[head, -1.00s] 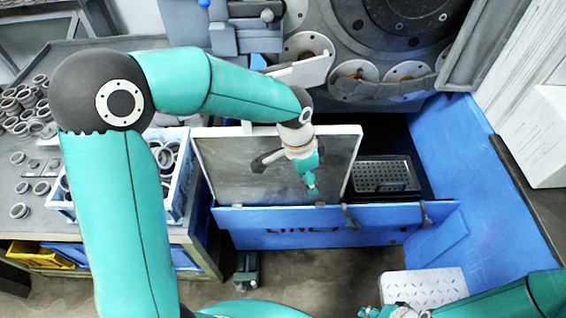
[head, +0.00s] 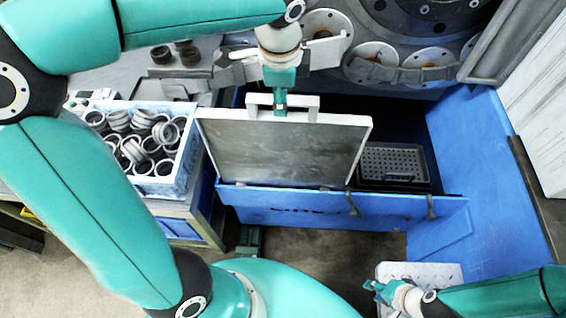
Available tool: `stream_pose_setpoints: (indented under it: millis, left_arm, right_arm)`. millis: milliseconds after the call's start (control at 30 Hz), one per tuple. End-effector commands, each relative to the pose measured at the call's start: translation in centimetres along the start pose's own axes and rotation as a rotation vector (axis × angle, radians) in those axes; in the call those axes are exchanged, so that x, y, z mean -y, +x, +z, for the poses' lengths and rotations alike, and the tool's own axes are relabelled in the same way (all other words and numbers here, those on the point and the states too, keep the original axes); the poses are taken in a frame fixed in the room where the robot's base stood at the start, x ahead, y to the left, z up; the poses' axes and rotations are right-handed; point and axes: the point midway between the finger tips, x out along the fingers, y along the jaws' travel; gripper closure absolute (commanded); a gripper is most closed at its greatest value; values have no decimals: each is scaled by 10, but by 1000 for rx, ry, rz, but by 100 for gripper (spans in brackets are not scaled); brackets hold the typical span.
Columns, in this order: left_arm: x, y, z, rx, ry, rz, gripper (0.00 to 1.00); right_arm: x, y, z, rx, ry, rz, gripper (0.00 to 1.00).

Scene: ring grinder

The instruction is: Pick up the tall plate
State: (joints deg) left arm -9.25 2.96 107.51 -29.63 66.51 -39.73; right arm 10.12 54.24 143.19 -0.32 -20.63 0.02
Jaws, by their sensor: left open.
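The tall plate (head: 280,152) is a flat grey panel with a pale frame and a raised handle (head: 312,106) on its top edge. It stands tilted in the blue machine tub, behind the front wall. My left gripper (head: 281,108) is at the handle, over the middle of the plate's top edge. It is open, and I cannot tell whether its fingers touch the handle. My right gripper (head: 374,288) is low at the right, far from the plate, and its jaws are too small to read.
The blue front wall (head: 290,207) runs below the plate. A dark perforated tray (head: 390,162) lies right of it. A blue-white crate of grey rings (head: 185,185) stands on the left bench. The grinder's round discs (head: 380,60) are behind. A patterned step (head: 440,272) is at the lower right.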

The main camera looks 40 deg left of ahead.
Motion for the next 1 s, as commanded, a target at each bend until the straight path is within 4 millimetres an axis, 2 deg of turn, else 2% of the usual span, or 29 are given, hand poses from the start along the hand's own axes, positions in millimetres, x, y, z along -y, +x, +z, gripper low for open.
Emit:
stream_pose_setpoints:
  millis: [100,367,633,933,1000]
  left_arm:
    - [0,16,2,3,-2,2,52]
    - [2,31,1,2,-3,2,52]
    - [5,68,0,1,-4,3,52]
    - [5,74,0,-1,-3,0,52]
    - [5,74,0,-1,-3,0,62]
  right_arm:
    - [0,0,0,0,0,0,65]
    - [1,-2,0,0,0,0,65]
    - [3,-7,0,-1,0,0,65]
    - [2,-7,0,0,0,0,65]
    - [2,-7,0,0,0,0,65]
